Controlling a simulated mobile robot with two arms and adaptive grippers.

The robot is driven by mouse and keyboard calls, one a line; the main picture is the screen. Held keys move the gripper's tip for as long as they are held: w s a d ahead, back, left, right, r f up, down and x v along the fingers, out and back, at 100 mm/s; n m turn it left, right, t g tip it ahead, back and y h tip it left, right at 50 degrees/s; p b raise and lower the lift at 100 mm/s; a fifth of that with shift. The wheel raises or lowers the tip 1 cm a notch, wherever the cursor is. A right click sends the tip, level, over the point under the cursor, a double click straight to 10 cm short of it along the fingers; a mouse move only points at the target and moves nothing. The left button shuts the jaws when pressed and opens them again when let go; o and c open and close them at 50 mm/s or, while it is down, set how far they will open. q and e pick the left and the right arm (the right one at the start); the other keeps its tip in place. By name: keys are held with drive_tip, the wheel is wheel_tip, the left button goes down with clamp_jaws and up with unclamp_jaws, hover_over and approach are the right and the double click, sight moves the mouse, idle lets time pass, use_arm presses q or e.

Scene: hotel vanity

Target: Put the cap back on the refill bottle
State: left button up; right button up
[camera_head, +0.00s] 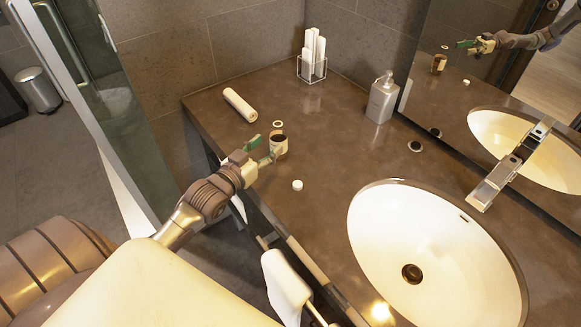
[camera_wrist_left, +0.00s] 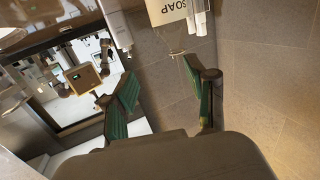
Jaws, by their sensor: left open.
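A small white round cap (camera_head: 297,185) lies on the counter nearer the front, toward the basin. My left gripper (camera_head: 262,150) is open beside the cylinder; I cannot tell if it touches. In the left wrist view, the green-padded fingers (camera_wrist_left: 165,98) are spread with nothing between them. My right gripper is not in view.
A grey pump dispenser (camera_head: 382,99) stands by the mirror. A wire holder with white rolls (camera_head: 312,58) is at the back. The basin (camera_head: 400,235) fills the right side.

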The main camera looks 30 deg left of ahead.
use_arm(q)
drive_tip(key=w+d+f+m+g+h, duration=0.1)
drive_tip(key=w+d+m+g+h, duration=0.15)
drive_tip(key=w+d+g, duration=0.35)
drive_tip(key=w+d+f+m+g+h, duration=0.1)
drive_tip(key=w+d+m+g, duration=0.2)
drive_tip(key=d, duration=0.5)
wheel_tip(320, 180, up, 7)
drive_tip(key=m+g+y+b, duration=0.2)
drive_tip(key=m+g+y, duration=0.2)
drive_tip(key=m+g, duration=0.4)
hover_over(300, 182)
drive_tip(key=shift+f, duration=0.1)
wheel_tip(300, 182, down, 9)
drive_tip(key=shift+r+p, duration=0.2)
drive_tip(key=shift+p, duration=0.55)
